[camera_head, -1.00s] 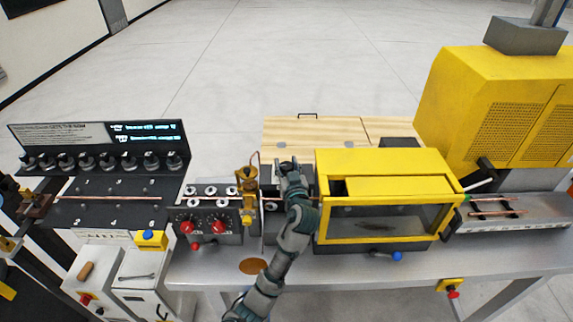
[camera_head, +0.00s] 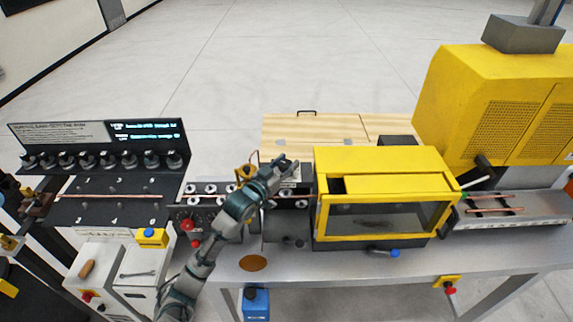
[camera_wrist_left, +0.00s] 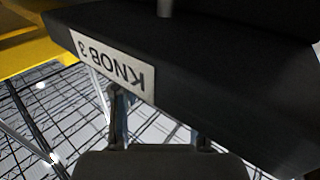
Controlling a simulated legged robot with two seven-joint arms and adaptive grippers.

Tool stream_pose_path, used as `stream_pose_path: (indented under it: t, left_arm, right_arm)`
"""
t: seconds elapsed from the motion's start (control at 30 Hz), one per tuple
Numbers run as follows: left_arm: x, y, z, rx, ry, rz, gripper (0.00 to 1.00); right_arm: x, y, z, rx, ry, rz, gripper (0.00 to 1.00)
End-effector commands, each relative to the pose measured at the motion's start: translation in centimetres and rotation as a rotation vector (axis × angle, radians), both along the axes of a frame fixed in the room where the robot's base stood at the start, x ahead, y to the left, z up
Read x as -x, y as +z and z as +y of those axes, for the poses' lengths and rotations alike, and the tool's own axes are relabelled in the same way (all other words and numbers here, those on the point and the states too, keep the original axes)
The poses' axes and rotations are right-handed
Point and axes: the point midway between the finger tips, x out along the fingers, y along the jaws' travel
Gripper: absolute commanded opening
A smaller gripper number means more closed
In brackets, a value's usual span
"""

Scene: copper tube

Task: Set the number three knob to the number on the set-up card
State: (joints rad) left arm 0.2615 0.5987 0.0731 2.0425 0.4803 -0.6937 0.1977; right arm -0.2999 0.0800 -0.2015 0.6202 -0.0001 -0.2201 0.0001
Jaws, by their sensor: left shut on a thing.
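My left gripper (camera_head: 281,166) reaches over the middle of the bench, just left of the yellow guarded box (camera_head: 385,166). In the left wrist view a dark block with a white "KNOB 3" label (camera_wrist_left: 112,62) fills the top, upside down and very close. The left gripper's fingers (camera_wrist_left: 160,128) run up to this block and their tips are hidden behind it. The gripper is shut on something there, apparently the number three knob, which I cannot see. I cannot make out the set-up card or its number. My right gripper is not in view.
A black panel with a lit display (camera_head: 146,131) and a row of dark knobs stands at the left. A unit with red knobs (camera_head: 187,225) is partly behind my arm. The large yellow machine (camera_head: 500,105) stands right. The bench front (camera_head: 330,262) has free room.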

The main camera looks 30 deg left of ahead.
Motion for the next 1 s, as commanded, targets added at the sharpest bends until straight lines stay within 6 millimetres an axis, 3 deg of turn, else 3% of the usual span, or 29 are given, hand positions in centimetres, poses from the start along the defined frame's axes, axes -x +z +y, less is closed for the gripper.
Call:
stream_pose_path:
  t: [0.03,0.4,0.93,0.97,1.0]
  left_arm:
    - [-0.05,-0.82,0.14,-0.006,-0.028,0.018,0.08]
    - [-0.05,-0.83,-0.04,0.0,-0.175,0.019,0.08]
    - [-0.04,-0.9,-0.2,0.004,-0.199,0.02,0.08]
    - [-0.04,-0.9,-0.21,0.004,-0.199,0.02,0.5]
    - [-0.04,-0.84,-0.19,0.004,-0.199,0.019,0.6]
  right_arm:
    - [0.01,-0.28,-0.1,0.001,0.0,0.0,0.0]
    - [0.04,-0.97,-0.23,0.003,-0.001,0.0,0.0]
    - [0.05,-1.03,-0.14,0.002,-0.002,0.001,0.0]
    - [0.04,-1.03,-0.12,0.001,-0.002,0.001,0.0]
    - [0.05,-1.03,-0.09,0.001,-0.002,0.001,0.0]
